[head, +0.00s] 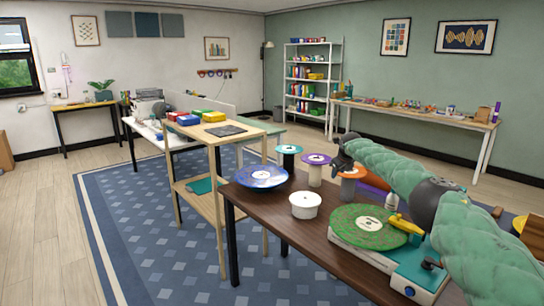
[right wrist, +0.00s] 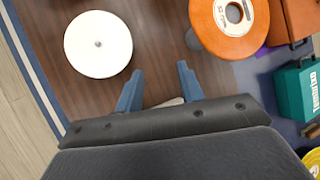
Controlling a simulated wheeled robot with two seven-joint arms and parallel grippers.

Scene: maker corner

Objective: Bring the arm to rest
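My right arm, in a green padded sleeve, reaches in from the right of the head view. Its dark right gripper (head: 340,158) is above the brown table (head: 262,204), near the disc stands. In the right wrist view the two blue-grey fingers of the right gripper (right wrist: 160,84) are apart, with nothing between them. A white round pedestal (head: 305,205) stands on the table; in the right wrist view its white top (right wrist: 98,58) is beyond the left finger. An orange record (right wrist: 218,32) on its stand is beyond the right finger. My left gripper is not in view.
A record player with a green record (head: 365,226) lies beneath my right arm. A blue record (head: 258,177), a teal record (head: 288,149) and a purple record (head: 316,158) stand nearby. A teal case (right wrist: 297,92) shows beyond the table. Blue carpet (head: 130,215) is open at left.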

